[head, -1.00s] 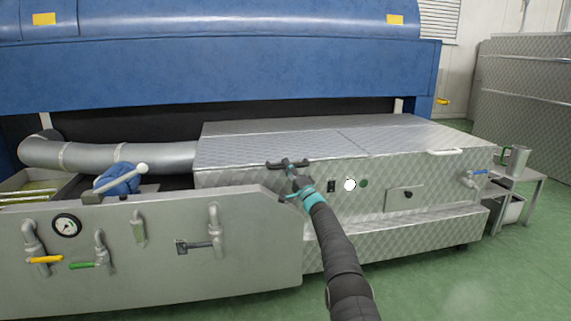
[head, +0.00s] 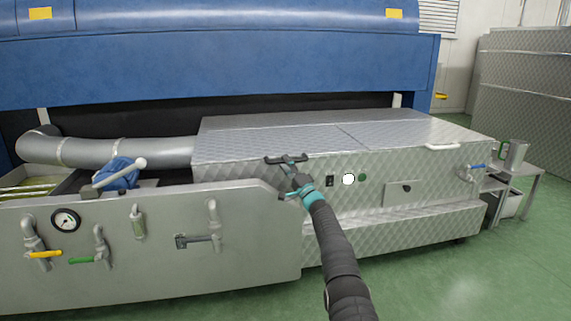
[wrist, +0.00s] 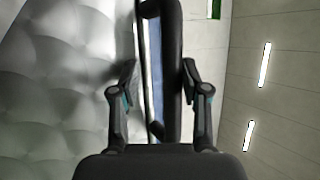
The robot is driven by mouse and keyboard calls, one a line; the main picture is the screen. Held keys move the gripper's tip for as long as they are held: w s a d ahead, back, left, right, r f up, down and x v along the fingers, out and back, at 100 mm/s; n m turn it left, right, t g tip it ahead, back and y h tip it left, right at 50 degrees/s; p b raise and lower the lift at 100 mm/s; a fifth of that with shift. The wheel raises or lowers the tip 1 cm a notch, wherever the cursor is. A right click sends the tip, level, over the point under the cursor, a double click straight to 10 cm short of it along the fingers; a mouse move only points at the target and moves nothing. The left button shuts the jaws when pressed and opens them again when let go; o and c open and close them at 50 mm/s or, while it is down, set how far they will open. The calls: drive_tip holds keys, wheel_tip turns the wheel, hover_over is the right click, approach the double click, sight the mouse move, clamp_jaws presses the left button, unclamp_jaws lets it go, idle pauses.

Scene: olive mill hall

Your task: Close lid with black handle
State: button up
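The lid (head: 262,143) is the left metal panel on top of the quilted metal box, and it looks flat or nearly so. Its black handle (head: 286,159) is a bar at the front edge. My gripper (head: 291,176) is just below and in front of this handle in the head view. In the wrist view, the black handle (wrist: 173,65) stands upright in the picture between the two fingers of my gripper (wrist: 158,85). The right finger is close to it; the left finger is clearly apart. I cannot tell if the right finger touches. The fingers are open.
A right panel (head: 400,132) with a white handle (head: 442,146) lies beside the lid. A grey panel (head: 150,250) with valves and a gauge stands left of my arm. A blue machine (head: 220,60) is behind. Green floor is free at the right front.

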drive_tip(key=shift+a+r, duration=0.1)
drive_tip(key=shift+r, duration=0.15)
drive_tip(key=shift+s+f, duration=0.15)
drive_tip(key=v, duration=1.2)
idle(0.3)
